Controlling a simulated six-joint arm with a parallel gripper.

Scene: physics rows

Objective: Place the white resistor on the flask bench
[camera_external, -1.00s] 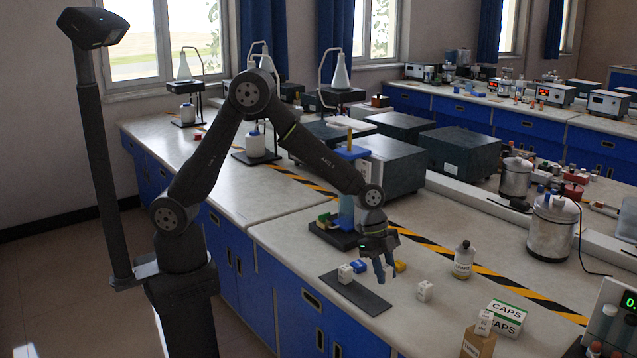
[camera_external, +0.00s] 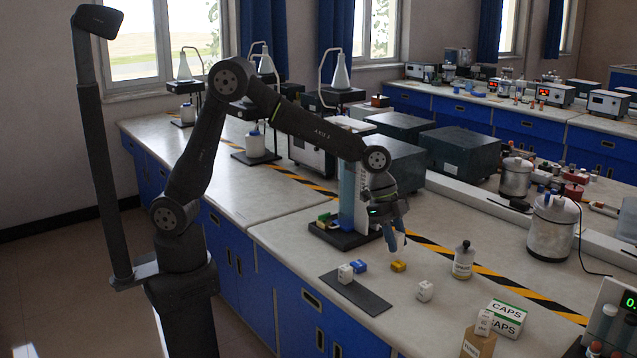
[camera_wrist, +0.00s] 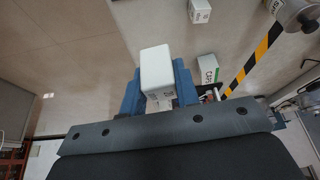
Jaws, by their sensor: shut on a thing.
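My gripper (camera_external: 396,240) is above the near bench, over a small yellow block (camera_external: 398,266). In the wrist view its blue fingers (camera_wrist: 157,92) are shut on a white block (camera_wrist: 156,68), taken as the white resistor. In the external view that block is small and mostly hidden by the fingers. A similar white block (camera_external: 424,291) stands apart on the near bench. Another white block (camera_external: 345,273) and a blue block (camera_external: 359,266) are at a dark mat (camera_external: 362,297). The bench with flasks on ring stands (camera_external: 220,160) extends behind and left of my arm.
A bottle with a black cap (camera_external: 463,262) stands right of my gripper. A CAPS box (camera_external: 505,319) and a brown box (camera_external: 478,343) are at the front right. A blue-columned device (camera_external: 348,200) stands close left. Striped tape (camera_external: 480,272) crosses the bench.

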